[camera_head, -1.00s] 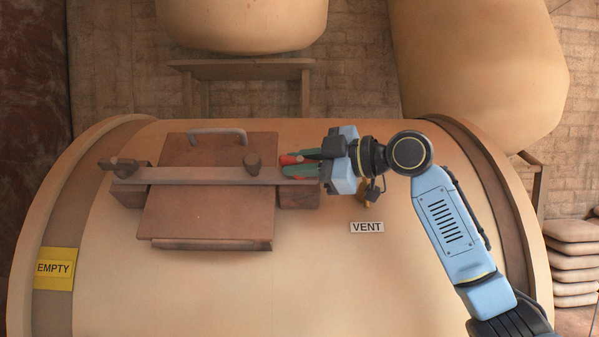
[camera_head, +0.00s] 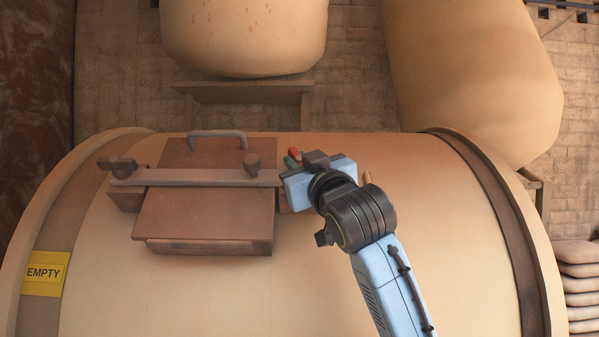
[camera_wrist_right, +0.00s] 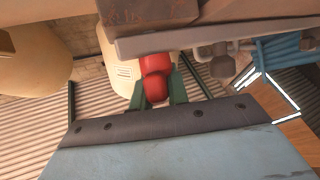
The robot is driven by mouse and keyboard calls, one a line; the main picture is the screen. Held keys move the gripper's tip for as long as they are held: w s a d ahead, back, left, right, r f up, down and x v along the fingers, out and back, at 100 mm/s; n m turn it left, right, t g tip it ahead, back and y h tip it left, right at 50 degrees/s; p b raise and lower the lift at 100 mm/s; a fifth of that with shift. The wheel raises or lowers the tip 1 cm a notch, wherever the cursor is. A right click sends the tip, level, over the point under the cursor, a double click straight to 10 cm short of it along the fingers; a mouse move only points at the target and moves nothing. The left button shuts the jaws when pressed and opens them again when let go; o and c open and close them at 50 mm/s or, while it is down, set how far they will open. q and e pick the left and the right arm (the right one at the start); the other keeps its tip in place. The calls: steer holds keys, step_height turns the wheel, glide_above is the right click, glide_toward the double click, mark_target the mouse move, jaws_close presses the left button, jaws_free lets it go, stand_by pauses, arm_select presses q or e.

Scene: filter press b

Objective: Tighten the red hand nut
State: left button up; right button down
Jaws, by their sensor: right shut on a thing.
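The red hand nut (camera_head: 294,153) shows as a small red patch at the right end of the clamp bar (camera_head: 215,178). My right gripper (camera_head: 291,161) is at that end of the bar, and its blue body and wrist hide most of the nut. In the right wrist view the nut (camera_wrist_right: 155,78) sits between my two green fingers (camera_wrist_right: 156,90), which are shut on it, right against the bar (camera_wrist_right: 185,41). My left gripper is not in view.
The bar crosses a brown hatch lid (camera_head: 205,216) with a grey handle (camera_head: 218,135) on a large tan tank (camera_head: 450,250). A dark knob (camera_head: 251,163) and a dark nut (camera_head: 122,166) stand up from the bar. A yellow EMPTY label (camera_head: 44,273) is at left.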

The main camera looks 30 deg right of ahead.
steer(key=shift+f+m+g+h+b, duration=0.1)
steer(key=shift+m+g+h+b, duration=0.25)
steer(key=shift+m+h, duration=1.4)
steer(key=shift+m+g+h+b, duration=0.15)
steer(key=shift+m+h+b, duration=0.35)
steer(key=shift+m+h, duration=1.25)
steer(key=shift+h, duration=0.5)
steer(key=c, duration=1.4)
jaws_free()
steer(key=shift+o, duration=0.2)
steer(key=b+v, duration=0.2)
steer(key=v, duration=1.1)
steer(key=shift+s+b, duration=0.15)
steer(key=shift+b, duration=0.25)
steer(key=shift+a, duration=0.1)
